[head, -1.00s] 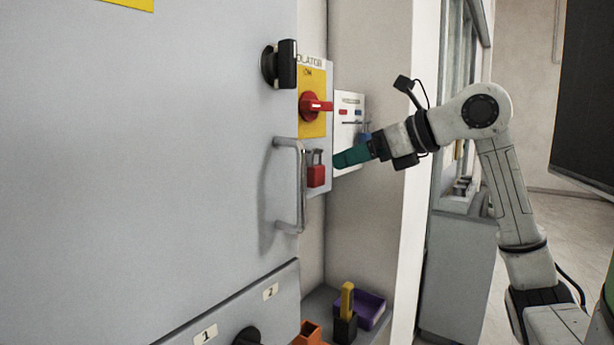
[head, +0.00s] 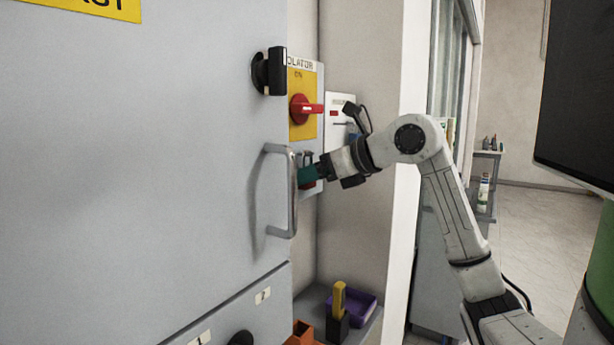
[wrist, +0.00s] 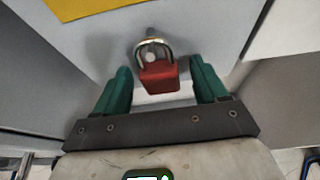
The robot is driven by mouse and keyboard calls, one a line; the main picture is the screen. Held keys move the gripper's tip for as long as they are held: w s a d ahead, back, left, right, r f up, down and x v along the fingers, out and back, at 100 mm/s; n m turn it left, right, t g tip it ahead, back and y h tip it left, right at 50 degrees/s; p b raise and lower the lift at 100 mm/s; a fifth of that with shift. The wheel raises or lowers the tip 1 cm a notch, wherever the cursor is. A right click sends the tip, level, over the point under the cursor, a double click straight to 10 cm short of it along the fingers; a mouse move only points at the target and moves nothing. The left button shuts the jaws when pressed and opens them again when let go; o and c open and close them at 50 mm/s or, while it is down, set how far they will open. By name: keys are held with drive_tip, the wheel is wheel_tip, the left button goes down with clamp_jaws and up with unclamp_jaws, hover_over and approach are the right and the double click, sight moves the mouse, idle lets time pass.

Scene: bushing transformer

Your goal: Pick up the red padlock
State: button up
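The red padlock (wrist: 159,76) hangs by its metal shackle on a peg on the grey panel in the wrist view. My gripper (wrist: 160,82) is open, with one green finger on each side of the padlock body. A gap shows between the padlock and each finger. In the head view my gripper (head: 304,176) is at the isolator panel and covers most of the padlock; a bit of red shows below the fingers.
A red rotary switch (head: 304,109) on a yellow plate sits above the padlock. A metal door handle (head: 291,192) stands out just left of my gripper. Below are a purple tray (head: 362,308), a black holder (head: 337,327) with a yellow item, and an orange container (head: 301,335).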

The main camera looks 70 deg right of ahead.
drive_tip(key=c, duration=1)
drive_tip(key=shift+c, duration=0.2)
drive_tip(key=s+a+r+b, duration=0.1)
drive_tip(key=s+a, duration=0.1)
drive_tip(key=s, duration=0.8)
drive_tip(key=s+a+b, duration=0.1)
drive_tip(key=s+a, duration=0.2)
drive_tip(key=s, duration=0.7)
drive_tip(key=s+a+r+b, duration=0.1)
drive_tip(key=s+a, duration=0.1)
drive_tip(key=s, duration=0.9)
drive_tip(key=shift+a+r+b, duration=0.25)
drive_tip(key=shift+r+b, duration=0.1)
drive_tip(key=shift+b, duration=0.05)
drive_tip(key=shift+s+r, duration=0.1)
drive_tip(key=shift+s, duration=0.15)
drive_tip(key=s+a, duration=0.1)
drive_tip(key=s, duration=0.5)
drive_tip(key=shift+s+a, duration=0.25)
drive_tip(key=shift+a, duration=0.05)
